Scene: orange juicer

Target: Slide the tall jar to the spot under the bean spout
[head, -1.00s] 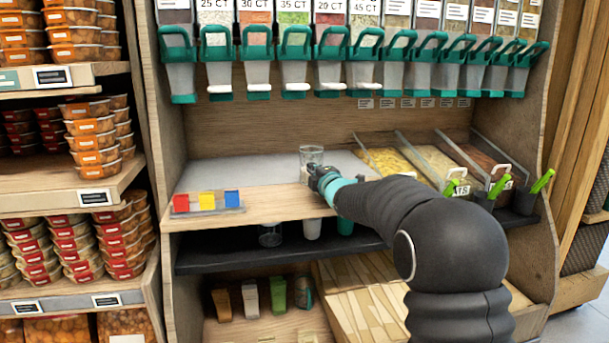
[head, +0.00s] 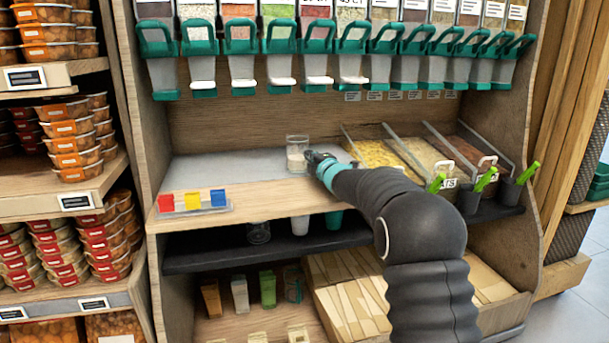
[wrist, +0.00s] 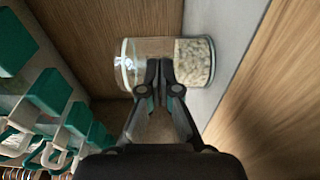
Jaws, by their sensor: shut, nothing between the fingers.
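The tall jar (head: 297,157) is clear glass and stands upright on the counter's grey strip; pale grains or beans fill its lower part. It also shows in the wrist view (wrist: 194,62), lying sideways in that picture. My gripper (head: 310,157) is at the jar's right front side, fingers together and empty. In the wrist view its closed fingertips (wrist: 160,68) overlap the jar's middle; whether they touch the glass I cannot tell. A row of dispensers with teal-handled spouts (head: 278,66) hangs above the counter. Which one is the bean spout is not readable here.
A small tray with red, yellow and blue blocks (head: 193,203) sits at the counter's front left. Open bins of dry goods (head: 425,160) with scoops stand to the right. The grey strip (head: 225,167) left of the jar is clear.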

